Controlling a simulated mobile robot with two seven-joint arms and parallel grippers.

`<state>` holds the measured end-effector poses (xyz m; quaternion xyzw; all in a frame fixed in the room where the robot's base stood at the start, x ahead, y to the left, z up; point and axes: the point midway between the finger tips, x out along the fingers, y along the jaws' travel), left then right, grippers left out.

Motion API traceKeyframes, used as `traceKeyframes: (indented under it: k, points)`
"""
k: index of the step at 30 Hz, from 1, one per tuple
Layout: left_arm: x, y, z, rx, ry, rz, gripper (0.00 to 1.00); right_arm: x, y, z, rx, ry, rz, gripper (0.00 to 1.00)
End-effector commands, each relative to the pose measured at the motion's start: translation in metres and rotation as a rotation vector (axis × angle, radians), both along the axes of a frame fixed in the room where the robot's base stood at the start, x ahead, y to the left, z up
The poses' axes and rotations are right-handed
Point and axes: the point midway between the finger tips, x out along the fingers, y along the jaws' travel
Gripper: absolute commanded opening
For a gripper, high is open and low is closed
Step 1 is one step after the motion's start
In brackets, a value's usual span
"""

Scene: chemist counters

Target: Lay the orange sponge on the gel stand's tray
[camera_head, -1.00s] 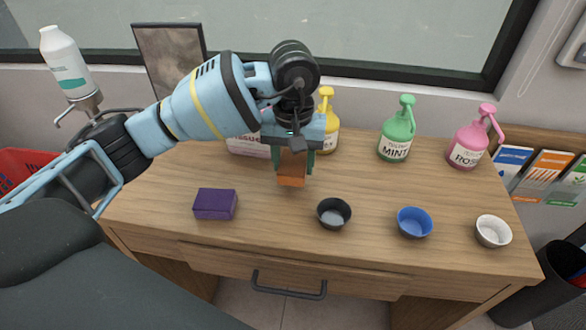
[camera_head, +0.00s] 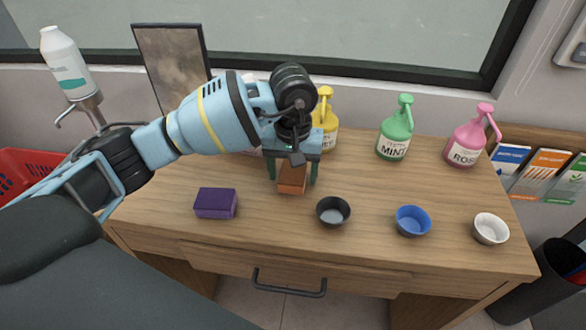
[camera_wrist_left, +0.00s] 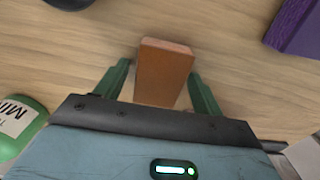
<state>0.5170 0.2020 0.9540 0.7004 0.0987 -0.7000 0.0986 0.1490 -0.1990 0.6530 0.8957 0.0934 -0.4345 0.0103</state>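The orange sponge (camera_head: 292,180) is at the desk's middle, below my left gripper (camera_head: 293,180). In the left wrist view the sponge (camera_wrist_left: 164,70) sits between the two green fingers (camera_wrist_left: 160,75), with a gap on each side. The gripper is open around it. I cannot tell for sure whether the sponge rests on the desk. My right gripper is not in view.
A purple sponge (camera_head: 215,203) lies left on the desk. Black (camera_head: 333,212), blue (camera_head: 413,221) and white (camera_head: 490,229) bowls line the front. Yellow (camera_head: 325,125), green (camera_head: 394,135) and pink (camera_head: 465,145) pump bottles stand behind. A picture frame (camera_head: 172,65) leans at back left.

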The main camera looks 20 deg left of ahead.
Motion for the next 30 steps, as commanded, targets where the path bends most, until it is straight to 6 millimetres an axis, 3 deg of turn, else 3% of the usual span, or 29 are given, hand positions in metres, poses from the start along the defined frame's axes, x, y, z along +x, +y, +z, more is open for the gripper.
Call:
traceKeyframes:
  k: [8, 14, 30]
  points:
    - [0.000, 0.000, 0.001, 0.000, -0.001, 0.000, 0.71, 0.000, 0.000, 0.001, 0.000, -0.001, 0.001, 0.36]
    - [0.001, 0.000, 0.015, 0.000, -0.004, 0.000, 0.71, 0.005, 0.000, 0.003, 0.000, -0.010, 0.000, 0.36]
    - [0.001, 0.000, 0.111, 0.001, -0.003, 0.001, 0.71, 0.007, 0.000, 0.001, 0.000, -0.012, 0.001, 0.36]
